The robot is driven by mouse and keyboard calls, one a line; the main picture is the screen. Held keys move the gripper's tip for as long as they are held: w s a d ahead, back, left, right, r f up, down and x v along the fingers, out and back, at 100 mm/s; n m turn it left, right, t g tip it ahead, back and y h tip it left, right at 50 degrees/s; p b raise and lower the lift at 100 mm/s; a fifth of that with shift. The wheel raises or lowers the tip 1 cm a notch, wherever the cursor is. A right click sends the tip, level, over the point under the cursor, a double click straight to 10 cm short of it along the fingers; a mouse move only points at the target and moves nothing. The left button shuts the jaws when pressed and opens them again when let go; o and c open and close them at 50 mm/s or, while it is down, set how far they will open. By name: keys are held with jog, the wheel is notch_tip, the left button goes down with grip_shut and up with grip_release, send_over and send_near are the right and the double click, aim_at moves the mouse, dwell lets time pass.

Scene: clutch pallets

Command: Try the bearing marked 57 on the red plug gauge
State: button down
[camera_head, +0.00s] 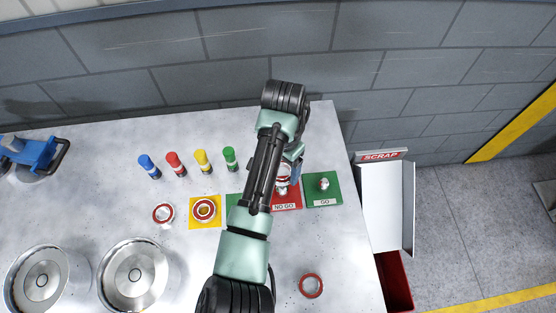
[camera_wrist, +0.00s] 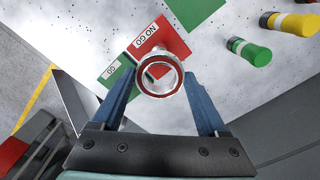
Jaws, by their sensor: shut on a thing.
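In the wrist view my gripper (camera_wrist: 160,100) has its two blue fingers closed on a silver bearing (camera_wrist: 160,95) with a red inner ring. The bearing is over the red NO GO pad (camera_wrist: 175,36), and something silver shows through its hole. I cannot tell whether it is around the plug gauge or just above it. In the head view my gripper (camera_head: 292,160) is at the red pad (camera_head: 285,206), with a silver part (camera_head: 282,186) partly hidden by my arm. No number on the held bearing can be read.
The green GO pad (camera_head: 323,203) bears a silver gauge (camera_head: 324,184). Other red-ringed bearings lie at left (camera_head: 163,213), on a yellow pad (camera_head: 192,222) and in front (camera_head: 311,286). Several coloured-cap markers (camera_head: 202,160) stand behind. The SCRAP bin (camera_head: 395,280) is right of the table.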

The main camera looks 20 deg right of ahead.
jog(key=shift+d+f+b, duration=0.2)
jog(key=shift+f+b, duration=0.3)
jog(key=shift+f, duration=0.1)
notch_tip(320, 180, down, 4)
jog(key=b, duration=0.3)
jog(key=shift+r, duration=0.25)
jog(key=shift+f+b, duration=0.35)
jog(key=shift+f, duration=0.05)
jog(key=shift+a+f+p, duration=0.1)
jog(key=shift+f+p, duration=0.35)
dwell(1.2)
grip_release()
dwell(0.4)
jog(key=shift+r, duration=0.1)
dwell(0.4)
